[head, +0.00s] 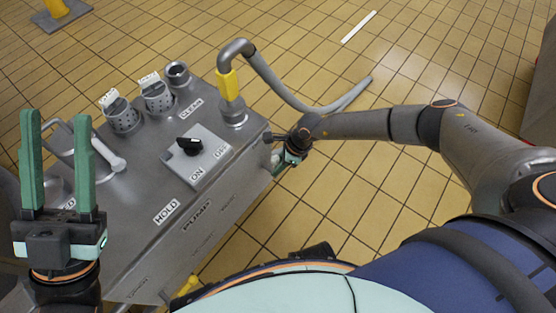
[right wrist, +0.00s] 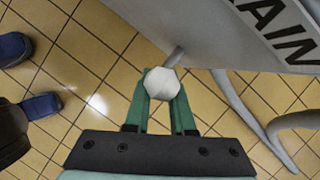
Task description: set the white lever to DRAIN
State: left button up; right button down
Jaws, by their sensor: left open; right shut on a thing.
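In the right wrist view, the white hexagonal knob (right wrist: 161,83) of the lever is between the green fingers of my right gripper (right wrist: 160,97), which is shut on it. A short grey shaft runs from the knob towards the grey cabinet wall. Black letters ending in "AIN" (right wrist: 283,30) show on that wall, cut off by the frame edge. In the head view, my right gripper (head: 292,153) is at the right side of the metal cabinet (head: 150,215), and the lever is largely hidden there. My left gripper (head: 57,116) is open and empty over the cabinet's left part.
The cabinet top carries a black ON/OFF switch (head: 189,146), a grey handle (head: 103,152) and a pipe with a yellow grip (head: 228,84). A grey hose (head: 285,92) runs to the tiled floor. A yellow handle (head: 188,286) shows low in front. The floor at right is largely clear.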

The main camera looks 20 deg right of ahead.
jog(key=shift+w+a+r, duration=0.35)
jog(key=shift+a+r, duration=0.05)
jog(key=shift+a, duration=0.2)
jog(key=c, duration=0.9)
grip_release()
jog(key=shift+c, duration=0.2)
jog(key=shift+o, duration=0.7)
jog(key=shift+s+d+f, duration=0.1)
jog(key=shift+d+f, duration=0.05)
jog(key=shift+d, duration=0.1)
pick_arm(q)
notch_tip(320, 180, up, 6)
jog(key=m+p, duration=0.1)
jog(key=p, duration=0.5)
jog(key=shift+a, duration=0.3)
pick_arm(e)
jog(key=shift+v, duration=6.25)
pick_arm(q)
jog(key=shift+r, duration=0.1)
